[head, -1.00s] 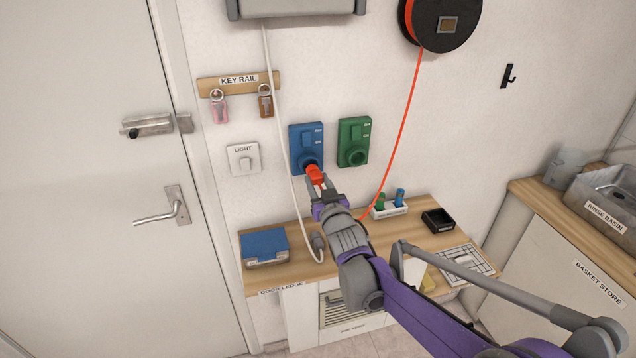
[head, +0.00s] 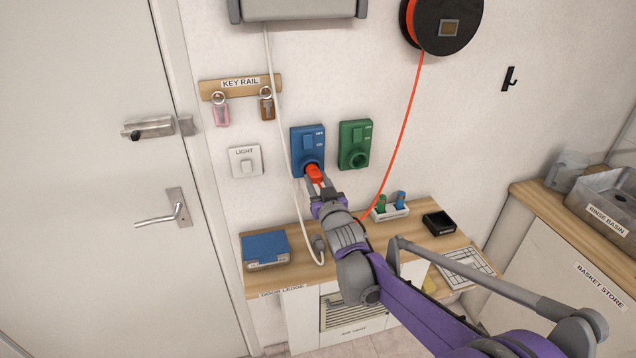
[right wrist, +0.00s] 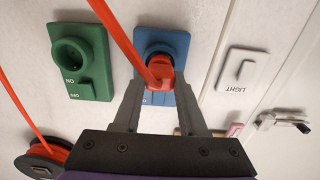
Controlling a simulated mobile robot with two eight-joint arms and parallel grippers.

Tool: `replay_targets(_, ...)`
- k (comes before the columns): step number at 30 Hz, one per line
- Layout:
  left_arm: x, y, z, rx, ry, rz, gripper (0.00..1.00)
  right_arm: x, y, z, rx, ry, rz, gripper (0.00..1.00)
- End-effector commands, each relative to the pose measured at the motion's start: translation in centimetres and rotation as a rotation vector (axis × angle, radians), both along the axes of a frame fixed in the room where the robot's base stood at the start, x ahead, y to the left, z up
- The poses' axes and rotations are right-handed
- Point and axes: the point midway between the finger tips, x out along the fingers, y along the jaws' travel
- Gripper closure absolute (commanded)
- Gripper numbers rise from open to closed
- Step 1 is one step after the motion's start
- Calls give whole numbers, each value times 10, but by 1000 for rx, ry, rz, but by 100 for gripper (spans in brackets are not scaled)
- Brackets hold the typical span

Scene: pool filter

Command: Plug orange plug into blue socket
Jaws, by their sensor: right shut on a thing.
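The orange plug (head: 314,173) is at the round opening of the blue socket (head: 307,139) on the wall. Whether it is fully seated I cannot tell. My right gripper (head: 317,182) is shut on the plug. In the right wrist view, the plug (right wrist: 160,71) sits between the fingertips of the right gripper (right wrist: 160,84). It overlaps the lower part of the opening of the blue socket (right wrist: 178,44), whose dark rim shows behind it. The plug's orange cable (right wrist: 122,36) runs off to the upper left there. My left gripper is not in view.
A green socket (head: 355,145) is right of the blue one. A white cable (head: 284,150) hangs just left of the blue socket, near a light switch (head: 246,162). A wooden ledge (head: 283,285) below holds a blue box (head: 265,247). An orange cable reel (head: 447,22) is above right.

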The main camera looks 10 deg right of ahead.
Motion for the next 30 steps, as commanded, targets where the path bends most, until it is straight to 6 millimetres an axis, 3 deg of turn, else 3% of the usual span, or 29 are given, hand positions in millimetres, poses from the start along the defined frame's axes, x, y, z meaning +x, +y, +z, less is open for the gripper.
replay_targets(30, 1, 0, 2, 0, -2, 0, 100, 23, 1, 0, 0, 0, 0, 100)
